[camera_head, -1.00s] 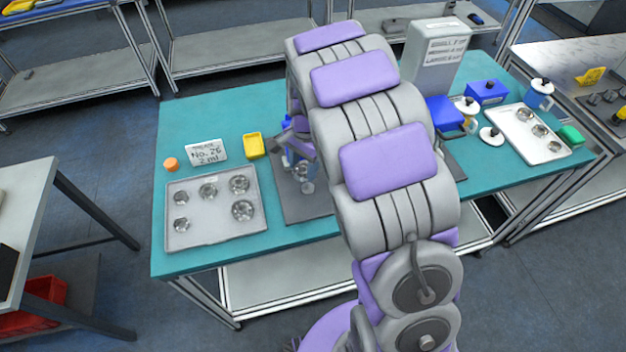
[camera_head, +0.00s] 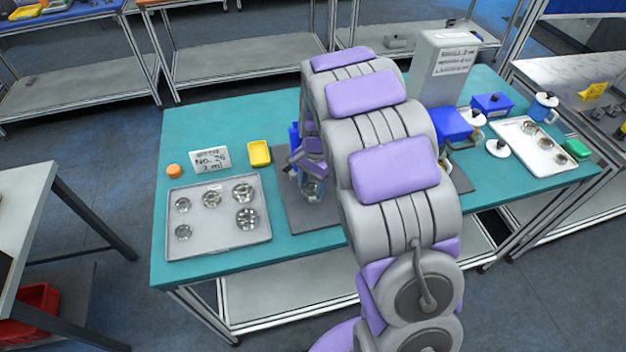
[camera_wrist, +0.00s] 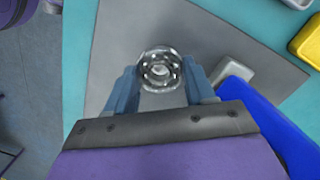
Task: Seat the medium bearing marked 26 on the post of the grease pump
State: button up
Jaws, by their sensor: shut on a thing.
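My gripper (camera_wrist: 161,78) is shut on a shiny metal bearing (camera_wrist: 160,66), one blue-grey finger on each side of it. In the head view my gripper (camera_head: 309,176) is over the grey mat on the left part of the table, with the bearing (camera_head: 313,189) showing small between the fingers. No number can be read on it. A blue body with a grey end (camera_wrist: 270,122), perhaps the grease pump, is right of the gripper in the wrist view. In the head view blue shows behind the gripper. I see no post clearly; whether one lies under the bearing I cannot tell.
A grey tray (camera_head: 215,240) with several bearings lies at the left. Behind it are a "No. 26, 2 ml" card (camera_head: 209,160), an orange piece (camera_head: 174,171) and a yellow bin (camera_head: 259,153). A grey labelled box (camera_head: 453,65), blue containers and a white tray (camera_head: 548,170) stand to the right.

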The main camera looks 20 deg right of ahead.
jog(key=shift+d, duration=0.7)
jog(key=shift+a+r+p, duration=0.15)
jog(key=shift+a+p, duration=0.25)
jog(key=shift+a, duration=0.35)
jog(key=shift+d, duration=0.4)
jog(key=shift+a+p, duration=0.1)
jog(key=shift+p, duration=0.2)
jog(key=shift+d+p, duration=0.25)
jog(key=shift+p, duration=0.15)
jog(key=shift+f+p, duration=0.55)
jog(key=shift+f, duration=0.55)
dwell(0.9)
jog(key=o, duration=1.2)
jog(key=shift+o, duration=0.4)
